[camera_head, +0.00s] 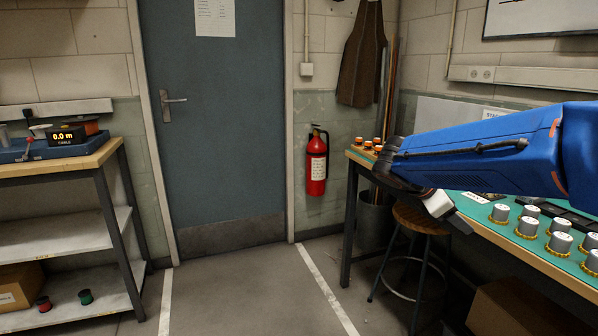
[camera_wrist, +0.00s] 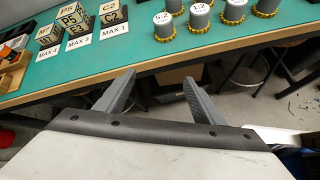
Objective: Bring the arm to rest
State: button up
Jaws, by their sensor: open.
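My blue arm (camera_head: 480,150) reaches in from the right in the head view, over the bench at the right. My gripper (camera_wrist: 158,92) shows in the wrist view with its two grey fingers spread apart and nothing between them. It is in front of the bench edge, with floor and a box partly visible beyond and below. In the head view the arm's wrist end hangs near the bench's front edge, above a wooden stool (camera_head: 420,219); the fingers are hard to make out there.
The bench's green mat (camera_wrist: 110,60) carries several grey cylinders with yellow bases (camera_head: 528,227) and lettered blocks (camera_wrist: 76,20). A shelf unit (camera_head: 60,228) stands at the left. A red extinguisher (camera_head: 316,165) hangs beside the blue door (camera_head: 222,120). The floor (camera_head: 245,290) between is clear.

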jog(key=s+a+f+m+y, duration=0.3)
jog(key=s+f+m, duration=0.1)
jog(key=s, duration=0.4)
jog(key=s+a+f+m+t+y, duration=0.1)
jog(key=s+a+f+m+y, duration=0.2)
jog(key=s+m, duration=0.4)
jog(key=s+a+f+m+y, duration=0.4)
jog(key=s+f+m, duration=0.2)
jog(key=s, duration=0.5)
jog(key=shift+s, duration=0.2)
